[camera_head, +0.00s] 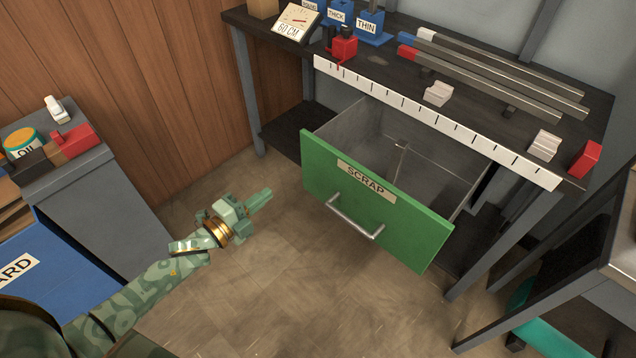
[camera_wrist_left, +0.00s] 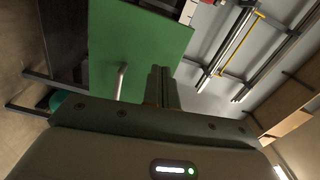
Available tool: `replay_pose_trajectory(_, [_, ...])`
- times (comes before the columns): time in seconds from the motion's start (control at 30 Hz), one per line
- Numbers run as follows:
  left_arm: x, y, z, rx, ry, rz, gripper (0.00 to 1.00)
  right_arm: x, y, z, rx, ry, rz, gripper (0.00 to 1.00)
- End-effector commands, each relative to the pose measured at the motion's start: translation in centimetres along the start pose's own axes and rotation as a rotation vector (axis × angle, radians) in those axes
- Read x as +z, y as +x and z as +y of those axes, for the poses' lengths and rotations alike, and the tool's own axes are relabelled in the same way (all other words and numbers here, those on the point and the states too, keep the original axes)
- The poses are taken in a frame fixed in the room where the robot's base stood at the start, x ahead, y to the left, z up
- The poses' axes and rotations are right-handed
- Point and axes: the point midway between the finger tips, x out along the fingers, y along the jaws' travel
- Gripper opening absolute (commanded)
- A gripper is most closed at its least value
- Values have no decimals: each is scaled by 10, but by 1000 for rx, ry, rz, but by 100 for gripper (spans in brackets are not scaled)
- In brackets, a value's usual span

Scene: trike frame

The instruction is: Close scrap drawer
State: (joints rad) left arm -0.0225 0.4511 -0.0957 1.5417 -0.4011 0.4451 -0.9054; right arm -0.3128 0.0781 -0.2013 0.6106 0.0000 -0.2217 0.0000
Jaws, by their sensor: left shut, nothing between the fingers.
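The scrap drawer (camera_head: 320,185) hangs pulled out under the workbench in the head view. It has a green front, a SCRAP label (camera_head: 366,181) and a silver bar handle (camera_head: 354,217). Its grey inside is open to view and holds a small metal piece (camera_head: 400,147). My left gripper (camera_head: 262,197) is shut and empty, to the left of the green front and apart from it. In the left wrist view the green front (camera_wrist_left: 140,50) and handle (camera_wrist_left: 121,80) show beyond the shut fingers (camera_wrist_left: 160,87). My right gripper is not in view.
The dark workbench (camera_head: 470,90) carries a white ruler strip (camera_head: 430,120), metal bars (camera_head: 500,80), a red clamp (camera_head: 344,46) and blue bins (camera_head: 368,27). A grey cabinet (camera_head: 105,200) stands at left. A dark table edge is at right. The floor before the drawer is clear.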

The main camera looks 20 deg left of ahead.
Motion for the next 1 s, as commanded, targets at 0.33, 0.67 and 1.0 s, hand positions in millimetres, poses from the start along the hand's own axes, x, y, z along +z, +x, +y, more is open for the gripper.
replay_pose_trajectory(0.33, [-6,24,-6,-31,109,26,0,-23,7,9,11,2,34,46])
replay_pose_trajectory(0.67, [-7,94,-4,-27,105,24,0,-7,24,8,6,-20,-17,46])
replay_pose_trajectory(1.0, [-9,136,-7,-26,104,24,0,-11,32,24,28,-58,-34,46])
